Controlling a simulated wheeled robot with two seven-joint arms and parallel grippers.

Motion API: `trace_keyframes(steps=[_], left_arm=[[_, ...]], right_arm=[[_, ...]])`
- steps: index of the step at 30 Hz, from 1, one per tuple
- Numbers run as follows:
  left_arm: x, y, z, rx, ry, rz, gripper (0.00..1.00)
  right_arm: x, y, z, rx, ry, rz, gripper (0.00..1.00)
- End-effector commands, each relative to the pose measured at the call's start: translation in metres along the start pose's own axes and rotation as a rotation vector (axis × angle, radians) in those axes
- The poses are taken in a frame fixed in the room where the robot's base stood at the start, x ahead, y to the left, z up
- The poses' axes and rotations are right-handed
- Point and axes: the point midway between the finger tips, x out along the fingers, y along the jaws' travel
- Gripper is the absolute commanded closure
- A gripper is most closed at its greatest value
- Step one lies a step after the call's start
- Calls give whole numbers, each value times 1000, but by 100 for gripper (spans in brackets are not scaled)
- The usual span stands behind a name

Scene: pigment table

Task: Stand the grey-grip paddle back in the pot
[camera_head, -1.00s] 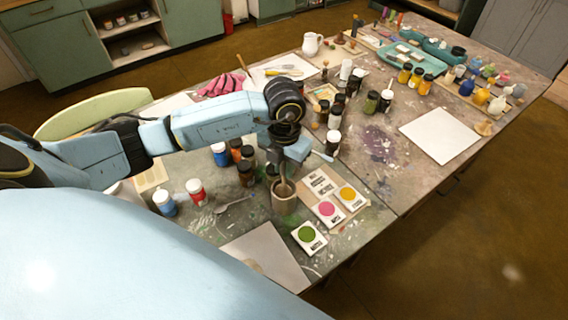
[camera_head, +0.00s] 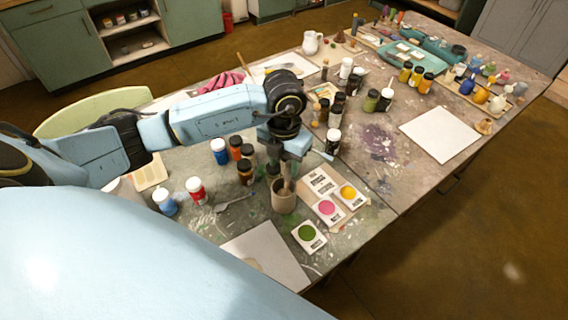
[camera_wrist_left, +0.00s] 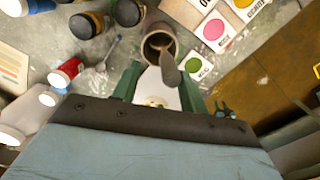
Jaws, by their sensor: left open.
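The brown pot (camera_head: 284,199) stands upright on the near table, left of the colour cards. The paddle (camera_head: 289,181) stands in it with its grip sticking up, slightly tilted. In the left wrist view the grip (camera_wrist_left: 171,70) is dark grey-brown and rises from the mouth of the pot (camera_wrist_left: 160,38). The paddle's lower end is hidden inside. My left gripper (camera_head: 287,160) is just above the pot; in its wrist view the green fingers (camera_wrist_left: 160,80) are apart, with the grip's top between them and no visible hold. My right gripper is not in view.
Cards with green (camera_head: 308,237), pink and yellow discs lie right of the pot. Dark-capped jars (camera_head: 246,172) stand close behind it. A spoon (camera_head: 234,203) and a red bottle (camera_head: 197,191) are to the left. A white sheet (camera_head: 262,250) lies in front.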

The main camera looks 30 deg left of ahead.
Motion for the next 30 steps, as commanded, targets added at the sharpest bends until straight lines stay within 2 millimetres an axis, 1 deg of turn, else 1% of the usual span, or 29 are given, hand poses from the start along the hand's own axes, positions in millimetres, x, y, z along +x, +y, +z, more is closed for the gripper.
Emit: trace_keyframes(steps=[1,9,12,15,18,21,30], left_arm=[[-11,0,1,0,-5,0,57],[-72,0,1,1,-7,1,57],[-92,0,1,1,-5,1,57],[-106,0,1,0,-3,1,57],[-115,0,1,0,-2,0,57],[-119,0,0,0,0,1,57],[-120,0,0,0,0,0,57]], right_arm=[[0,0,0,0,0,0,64],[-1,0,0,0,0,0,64],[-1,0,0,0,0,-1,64],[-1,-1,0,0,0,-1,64],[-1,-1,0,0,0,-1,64],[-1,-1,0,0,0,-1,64],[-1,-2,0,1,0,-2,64]])
